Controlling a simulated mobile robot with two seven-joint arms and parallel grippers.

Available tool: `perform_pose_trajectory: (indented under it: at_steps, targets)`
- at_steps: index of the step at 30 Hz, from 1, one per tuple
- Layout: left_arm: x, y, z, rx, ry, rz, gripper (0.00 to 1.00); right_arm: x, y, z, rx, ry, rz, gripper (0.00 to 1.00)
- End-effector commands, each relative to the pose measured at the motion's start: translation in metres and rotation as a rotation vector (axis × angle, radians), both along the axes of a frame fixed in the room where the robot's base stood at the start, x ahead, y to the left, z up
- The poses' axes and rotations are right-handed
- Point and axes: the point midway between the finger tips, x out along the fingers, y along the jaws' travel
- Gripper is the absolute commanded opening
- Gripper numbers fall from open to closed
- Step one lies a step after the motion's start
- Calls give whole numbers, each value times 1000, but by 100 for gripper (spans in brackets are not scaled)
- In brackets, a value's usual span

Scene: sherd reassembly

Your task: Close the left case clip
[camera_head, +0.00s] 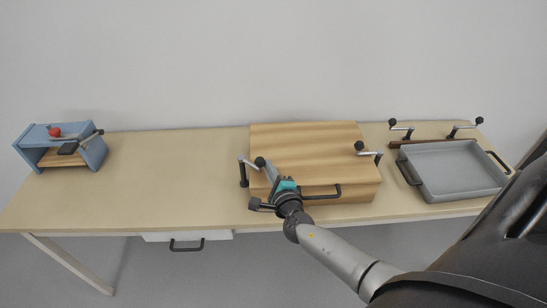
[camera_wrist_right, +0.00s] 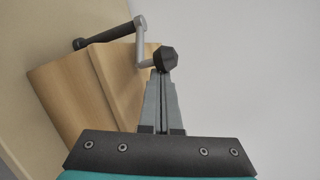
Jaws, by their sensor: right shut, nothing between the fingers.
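The wooden case (camera_head: 310,145) sits on the table with its lid down and a black handle (camera_head: 322,193) on its front. The left case clip (camera_head: 249,164) is at its left side, a silver crank with a black knob (camera_head: 260,161) and a dark post. In the right wrist view the clip's silver lever (camera_wrist_right: 141,40) and black knob (camera_wrist_right: 166,59) show beside the case. My right gripper (camera_head: 271,171) is shut and empty, its fingertips right at the knob, seemingly touching it. The right clip (camera_head: 369,153) is on the case's right side. My left gripper is not in view.
A grey tray (camera_head: 455,189) with black handles and two similar cranks stands at the right. A blue frame (camera_head: 93,151) with a red knob is at the far left. The table between it and the case is clear. A drawer (camera_head: 215,235) is under the front edge.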

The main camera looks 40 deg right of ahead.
Motion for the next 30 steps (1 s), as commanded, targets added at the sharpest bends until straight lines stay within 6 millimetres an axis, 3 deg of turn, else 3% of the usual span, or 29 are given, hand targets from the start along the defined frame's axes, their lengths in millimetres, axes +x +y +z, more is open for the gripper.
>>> perform_pose_trajectory:
  at_steps: [1, 6, 18, 30]
  targets:
    - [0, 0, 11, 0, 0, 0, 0, 0, 6, 4, 6, 0, -32, 0]
    - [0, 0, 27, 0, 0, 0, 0, -2, 21, 5, 9, 0, -175, 0]
    - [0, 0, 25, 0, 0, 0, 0, 0, 57, 1, 3, -1, -527, 0]
    - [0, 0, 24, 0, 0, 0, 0, 4, 75, 1, 0, -1, -521, 0]
